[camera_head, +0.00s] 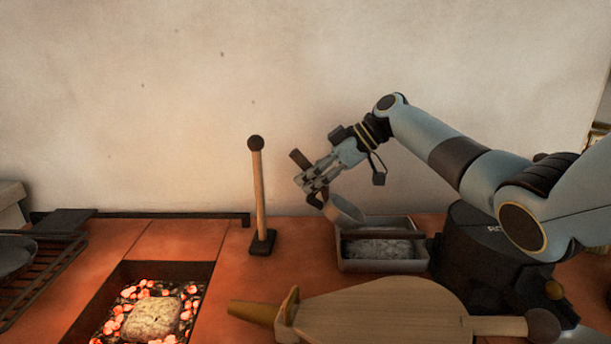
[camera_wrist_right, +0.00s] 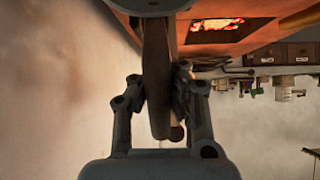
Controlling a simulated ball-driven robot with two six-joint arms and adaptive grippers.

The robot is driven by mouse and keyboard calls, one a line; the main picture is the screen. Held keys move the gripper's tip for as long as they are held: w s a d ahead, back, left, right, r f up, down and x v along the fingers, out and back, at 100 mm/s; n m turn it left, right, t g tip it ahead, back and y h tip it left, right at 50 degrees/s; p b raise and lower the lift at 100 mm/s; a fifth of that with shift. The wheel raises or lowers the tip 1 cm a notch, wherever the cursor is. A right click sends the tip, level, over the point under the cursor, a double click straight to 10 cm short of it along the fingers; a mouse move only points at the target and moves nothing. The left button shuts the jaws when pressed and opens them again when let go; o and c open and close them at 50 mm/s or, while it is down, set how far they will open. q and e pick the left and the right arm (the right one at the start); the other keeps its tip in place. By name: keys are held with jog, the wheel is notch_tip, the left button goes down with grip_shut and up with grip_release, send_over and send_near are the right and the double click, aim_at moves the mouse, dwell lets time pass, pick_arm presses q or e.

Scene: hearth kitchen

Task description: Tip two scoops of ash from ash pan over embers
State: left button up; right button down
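The ash pan (camera_head: 342,262), a grey rectangular tray holding pale grey ash (camera_head: 378,248), stands right of centre in the head view. The embers (camera_head: 110,325) glow red in a sunken hearth pit at lower left, around a rough tan loaf-like lump (camera_head: 152,319). My right gripper (camera_head: 312,184) is shut on the dark handle of a scoop. Its grey bowl (camera_head: 345,211) hangs over the pan's back left; whether it holds ash I cannot tell. The wrist view shows the fingers (camera_wrist_right: 160,95) on both sides of the handle. My left gripper is not in view.
An upright wooden rod with a dark knob (camera_head: 259,190) stands between pit and pan. A wooden bellows (camera_head: 380,315) lies in front of the pan. A metal grate (camera_head: 45,265) is at far left. Bare tiles (camera_head: 180,240) lie behind the pit.

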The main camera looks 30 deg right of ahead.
jog(key=shift+s+d+f, duration=0.2)
jog(key=shift+d+f, duration=0.15)
jog(key=shift+f, duration=0.35)
jog(key=shift+s+d+f+b, duration=0.15)
jog(key=shift+d+b, duration=0.05)
jog(key=shift+b, duration=0.1)
jog(key=shift+s+d+f, duration=0.1)
jog(key=shift+s+d, duration=0.4)
jog(key=shift+d, duration=0.3)
jog(key=shift+s+d+r, duration=0.1)
jog(key=shift+s+d, duration=0.35)
jog(key=shift+d, duration=0.3)
jog(key=shift+s+d+f, duration=0.1)
jog(key=shift+s+d, duration=0.4)
jog(key=shift+d, duration=0.3)
notch_tip(320, 180, up, 7)
jog(key=g+h+p, duration=0.2)
jog(key=h+p, duration=0.1)
jog(key=p, duration=0.5)
notch_tip(320, 180, up, 8)
jog(key=g+h+p, duration=0.1)
jog(key=h+p, duration=0.1)
jog(key=p, duration=0.6)
jog(key=shift+g+h, duration=0.3)
jog(key=shift+h, duration=0.1)
